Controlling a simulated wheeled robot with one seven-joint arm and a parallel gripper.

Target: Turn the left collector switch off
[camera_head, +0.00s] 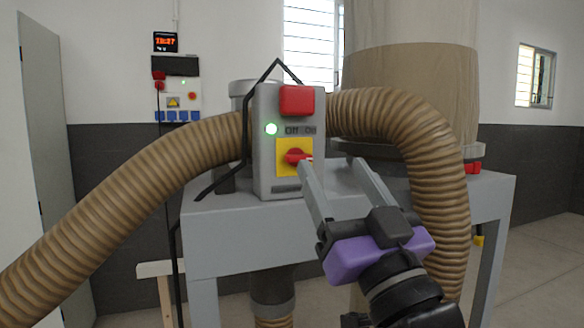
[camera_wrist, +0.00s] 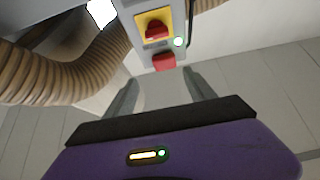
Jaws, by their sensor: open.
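The collector switch box (camera_head: 262,140) is grey and stands on a grey machine frame. A red rotary knob (camera_head: 296,156) sits on its yellow plate, under the labels "Off" and "On". The knob points to the right, toward the On side. A green lamp (camera_head: 271,129) is lit, and a red block (camera_head: 297,99) is at the top. My gripper (camera_head: 333,166) is open and empty; its left finger tip is close to the knob's right end, and contact cannot be told. In the wrist view the knob (camera_wrist: 157,29) appears upside down, beyond the open fingers (camera_wrist: 163,92).
Ribbed brown hoses (camera_head: 130,195) run from both sides of the box; the right hose (camera_head: 440,185) bends down behind my gripper. A black cable loops over the box. A wall panel (camera_head: 178,97) with a clock above is at the back left.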

